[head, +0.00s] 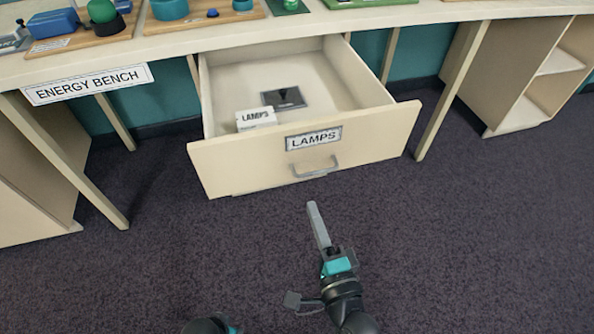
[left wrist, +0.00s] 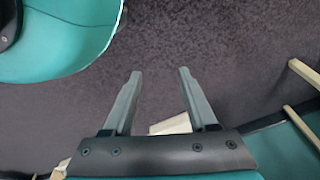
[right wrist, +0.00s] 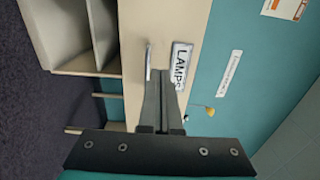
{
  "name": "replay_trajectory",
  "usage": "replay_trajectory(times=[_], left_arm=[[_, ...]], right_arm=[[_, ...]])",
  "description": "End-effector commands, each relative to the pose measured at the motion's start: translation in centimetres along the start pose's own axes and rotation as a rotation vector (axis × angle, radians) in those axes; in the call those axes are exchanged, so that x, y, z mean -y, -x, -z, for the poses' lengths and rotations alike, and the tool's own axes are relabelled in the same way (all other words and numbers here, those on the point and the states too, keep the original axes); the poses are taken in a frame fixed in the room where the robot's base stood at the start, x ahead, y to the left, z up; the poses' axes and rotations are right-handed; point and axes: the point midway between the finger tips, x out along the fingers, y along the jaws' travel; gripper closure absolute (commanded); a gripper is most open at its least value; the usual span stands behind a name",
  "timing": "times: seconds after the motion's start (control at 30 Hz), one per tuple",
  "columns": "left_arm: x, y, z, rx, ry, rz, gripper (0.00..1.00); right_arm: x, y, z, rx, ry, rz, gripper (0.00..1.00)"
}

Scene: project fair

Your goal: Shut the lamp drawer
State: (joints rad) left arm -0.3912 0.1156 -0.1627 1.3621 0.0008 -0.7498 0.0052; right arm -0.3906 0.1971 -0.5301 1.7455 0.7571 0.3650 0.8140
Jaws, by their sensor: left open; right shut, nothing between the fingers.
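The lamp drawer (head: 247,169) is pulled out from under the bench, with a "LAMPS" label (head: 314,138) and a metal bar handle (head: 316,168) on its front. Inside lie a black item (head: 284,97) and a small white "LAMPS" card (head: 255,118). My right gripper (head: 313,206) is shut and empty, below and in front of the handle with a gap in the head view. In the right wrist view its fingertips (right wrist: 162,84) point at the drawer front near the handle (right wrist: 148,62) and label. My left gripper (left wrist: 157,72) is open and empty, over dark carpet.
The bench top (head: 210,40) carries several coloured items on boards. An "ENERGY BENCH" sign (head: 88,84) hangs on its front edge. Bench legs stand on both sides of the drawer, and open shelving (head: 525,95) is at right. The carpet in front is clear.

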Motion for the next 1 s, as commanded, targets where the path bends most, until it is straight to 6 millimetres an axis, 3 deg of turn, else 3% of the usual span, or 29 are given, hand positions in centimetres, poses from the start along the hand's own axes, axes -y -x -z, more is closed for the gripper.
replay_trajectory(times=[0.3,0.5,0.7,1.0], left_arm=[[-0.8,1.8,1.9,-0.007,0.005,-0.012,0.42],[-1.1,3.2,2.9,-0.011,0.008,-0.017,0.42],[-1.1,4.2,3.8,-0.024,0.010,-0.017,0.42],[-1.1,4.6,4.1,-0.029,0.010,-0.016,0.42]], right_arm=[[-0.1,-6.6,0.0,-0.002,0.001,0.002,1.00],[-0.2,-9.6,0.0,0.000,0.003,-0.001,1.00],[-0.2,-11.5,0.0,0.000,0.003,-0.002,1.00],[-0.1,-12.1,0.0,0.001,0.005,-0.003,1.00]])
